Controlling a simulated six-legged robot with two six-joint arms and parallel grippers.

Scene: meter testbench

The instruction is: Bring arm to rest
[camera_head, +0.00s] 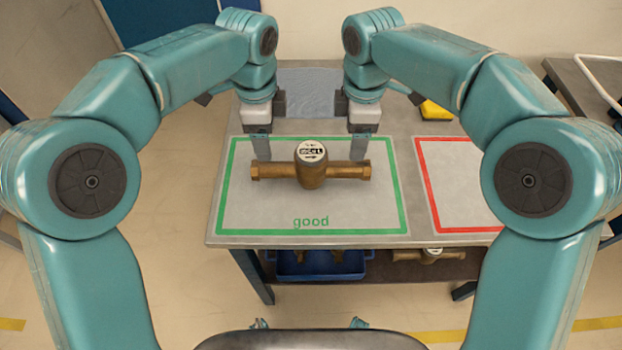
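My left gripper (262,146) points down over the back left part of the green "good" frame, just behind the left end of a brass meter. My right gripper (361,147) points down behind the meter's right end. The brass meter (312,172) lies across the green frame (228,190) with its white dial facing up. Both grippers appear clear of the meter, though contact at the fingertips is hard to tell. The finger gaps cannot be made out from this angle.
The grey table (400,128) also carries a red frame (433,200) at right, partly hidden by my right arm. A yellow object (435,111) lies at the back. A blue bin (318,265) and another meter (430,254) sit on the lower shelf.

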